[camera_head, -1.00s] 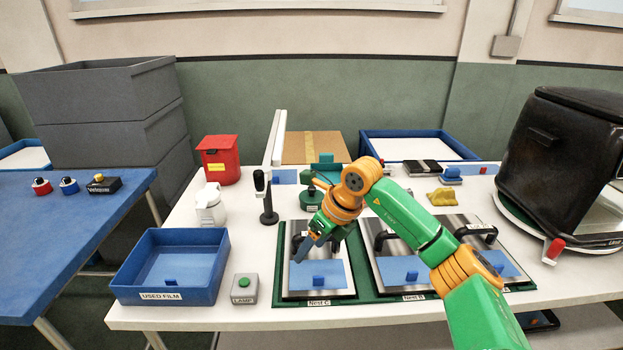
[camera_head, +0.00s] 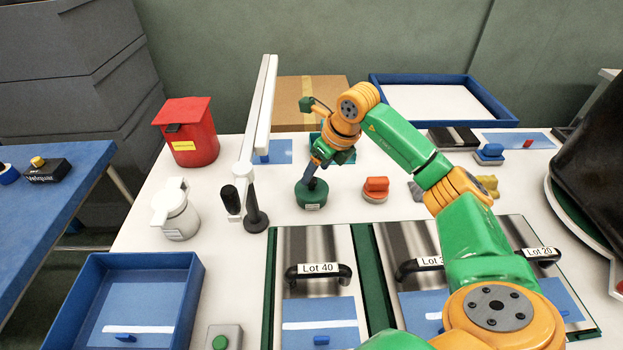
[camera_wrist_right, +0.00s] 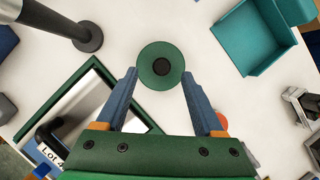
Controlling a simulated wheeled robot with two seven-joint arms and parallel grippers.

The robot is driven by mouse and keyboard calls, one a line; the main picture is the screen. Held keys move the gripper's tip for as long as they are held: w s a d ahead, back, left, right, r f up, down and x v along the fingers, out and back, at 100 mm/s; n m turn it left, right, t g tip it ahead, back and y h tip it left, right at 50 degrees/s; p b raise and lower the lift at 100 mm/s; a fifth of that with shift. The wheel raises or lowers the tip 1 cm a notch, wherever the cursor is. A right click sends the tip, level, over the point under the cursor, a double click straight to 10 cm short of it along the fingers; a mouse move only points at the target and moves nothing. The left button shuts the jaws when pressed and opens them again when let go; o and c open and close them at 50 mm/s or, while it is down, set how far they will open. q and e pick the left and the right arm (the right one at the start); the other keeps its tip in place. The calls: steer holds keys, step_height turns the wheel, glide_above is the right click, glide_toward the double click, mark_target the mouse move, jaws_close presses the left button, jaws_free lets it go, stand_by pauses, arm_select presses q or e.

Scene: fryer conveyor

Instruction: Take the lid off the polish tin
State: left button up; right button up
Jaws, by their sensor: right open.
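The polish tin is most likely the small round green tin (camera_head: 312,197) with a pale label, standing upright on the white table beyond the steel plates. In the wrist view I see it from above as a green disc (camera_wrist_right: 147,76) with a black knob at its centre. My right gripper (camera_head: 313,172) points down at the tin; its blue fingers partly hide the top in the head view. In the wrist view the right gripper (camera_wrist_right: 158,75) is open, with fingertips apart on either side of the tin. Contact cannot be told. My left gripper is out of view.
A black-footed post (camera_head: 255,219) stands left of the tin, and a red-topped grey piece (camera_head: 375,189) stands right. A teal tray (camera_wrist_right: 235,62) lies close by. Plates with black handles (camera_head: 318,272) lie in front. A blue bin (camera_head: 66,295) is front left.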

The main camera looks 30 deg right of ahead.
mark_target(313, 179)
steer(key=x, duration=0.4)
steer(key=shift+d+f, duration=0.15)
steer(key=shift+d, duration=0.05)
steer(key=shift+s+a, duration=0.1)
steer(key=c, duration=0.7)
jaws_close()
